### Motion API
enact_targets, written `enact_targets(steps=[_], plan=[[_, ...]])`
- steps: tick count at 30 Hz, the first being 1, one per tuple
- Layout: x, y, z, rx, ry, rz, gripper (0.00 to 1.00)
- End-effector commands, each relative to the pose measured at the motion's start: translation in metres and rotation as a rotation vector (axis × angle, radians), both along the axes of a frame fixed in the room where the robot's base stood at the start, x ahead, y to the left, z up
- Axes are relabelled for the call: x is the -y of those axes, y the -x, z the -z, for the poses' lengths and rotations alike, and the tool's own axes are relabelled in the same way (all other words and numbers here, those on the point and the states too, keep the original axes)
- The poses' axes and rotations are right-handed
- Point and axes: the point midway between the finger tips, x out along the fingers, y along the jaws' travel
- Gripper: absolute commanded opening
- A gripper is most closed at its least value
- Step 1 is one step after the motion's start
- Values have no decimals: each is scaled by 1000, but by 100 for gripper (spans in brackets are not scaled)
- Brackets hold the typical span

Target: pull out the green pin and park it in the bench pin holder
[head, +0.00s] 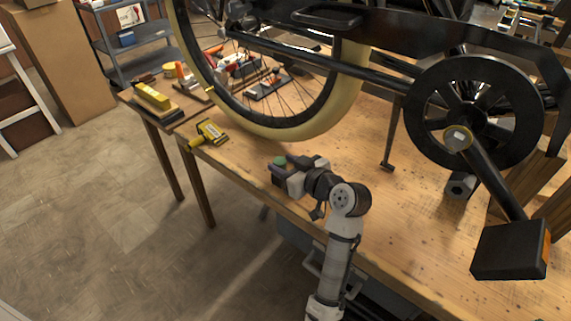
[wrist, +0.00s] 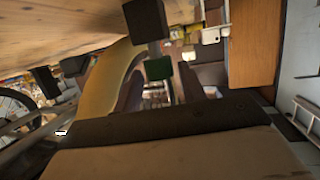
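The green pin's head (head: 279,160) shows just beside the tip of my gripper (head: 274,171) in the head view, near the front edge of the bench. In the wrist view the green head (wrist: 158,68) sits between and slightly beyond the two dark fingers of my gripper (wrist: 160,85). The fingers stand apart, with background showing between them, and I see no clear contact with the pin. The pin's shaft is hidden. I cannot identify the bench pin holder for certain.
A dark block (wrist: 146,20) is close by at the wrist view's top. The trike's wheel (head: 352,85) and crank (head: 470,112) stand over the wooden bench (head: 345,165). A yellow tool (head: 210,132) lies left of my gripper, and a dark hex-faced block (head: 460,186) lies right.

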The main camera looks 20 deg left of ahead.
Motion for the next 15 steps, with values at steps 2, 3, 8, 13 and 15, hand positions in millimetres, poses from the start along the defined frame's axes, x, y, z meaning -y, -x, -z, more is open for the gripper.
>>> enact_targets(steps=[2,3,8,13,15], plan=[[0,0,0,0,0,0,52],[0,0,0,0,0,0,55],[0,0,0,0,0,0,55],[4,2,-1,0,0,1,55],[10,5,-3,1,0,3,55]])
